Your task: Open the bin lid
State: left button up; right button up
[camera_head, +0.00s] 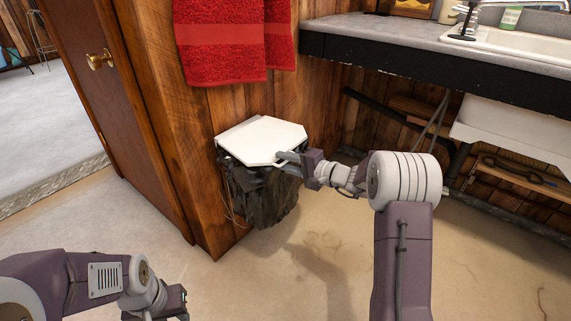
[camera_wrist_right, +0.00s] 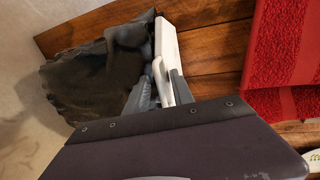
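The bin stands against the wooden wall in the head view. Its flat white lid (camera_head: 262,138) lies level on top, over a bin body (camera_head: 258,197) wrapped in a dark bag. My right gripper (camera_head: 284,160) is at the lid's front right corner. In the right wrist view, its two grey fingers (camera_wrist_right: 160,92) stand apart, one on each side of the white lid edge (camera_wrist_right: 167,42). I cannot tell whether both fingers touch it. My left gripper (camera_head: 170,302) is low at the bottom left, away from the bin; its fingers are not clear.
Red towels (camera_head: 222,40) hang above the bin; they also show in the right wrist view (camera_wrist_right: 285,45). A counter (camera_head: 400,45) with a sink is at the right, with pipes beneath. A wooden door (camera_head: 115,110) is at the left. The floor in front is clear.

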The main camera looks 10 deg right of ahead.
grip_shut()
